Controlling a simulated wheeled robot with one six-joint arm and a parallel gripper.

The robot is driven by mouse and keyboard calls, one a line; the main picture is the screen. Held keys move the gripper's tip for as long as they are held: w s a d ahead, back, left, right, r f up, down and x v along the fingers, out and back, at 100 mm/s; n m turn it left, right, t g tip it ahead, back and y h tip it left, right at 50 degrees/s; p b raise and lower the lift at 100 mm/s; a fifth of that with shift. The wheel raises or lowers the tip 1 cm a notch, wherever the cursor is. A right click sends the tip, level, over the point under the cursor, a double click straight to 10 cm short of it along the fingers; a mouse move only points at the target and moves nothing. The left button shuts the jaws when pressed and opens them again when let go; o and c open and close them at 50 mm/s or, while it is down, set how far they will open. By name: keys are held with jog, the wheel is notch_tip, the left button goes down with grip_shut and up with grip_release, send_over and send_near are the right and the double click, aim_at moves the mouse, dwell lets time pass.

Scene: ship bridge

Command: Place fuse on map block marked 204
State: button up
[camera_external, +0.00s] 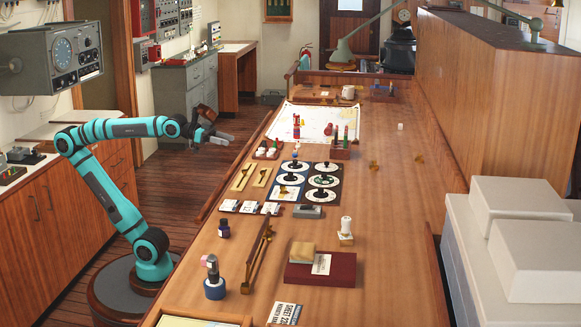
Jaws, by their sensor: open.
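My gripper (222,138) is open and empty, held out beyond the table's left edge, level with the chart. I cannot tell for sure which thing is the fuse. A white cylinder (346,225) stands upright on a small wooden block in the middle right of the table; a small white piece (400,126) lies alone farther back. No marking 204 is readable. A tan block (302,252) sits on a dark red box (336,273) near the front. My gripper is apart from all of these.
The long wooden table (390,220) holds a chart (338,113), round dials (322,181), a rack of coloured pieces (341,150), brass dividers (258,252) and a dark blue bottle (214,284). A tall wooden partition (500,95) bounds the right side. The table's right strip is mostly clear.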

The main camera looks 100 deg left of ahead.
jog(key=s+a+f+t, duration=0.1)
jog(key=s+a+f, duration=0.1)
jog(key=s+f, duration=0.3)
jog(key=shift+s+t+y, duration=0.4)
jog(key=shift+s, duration=0.75)
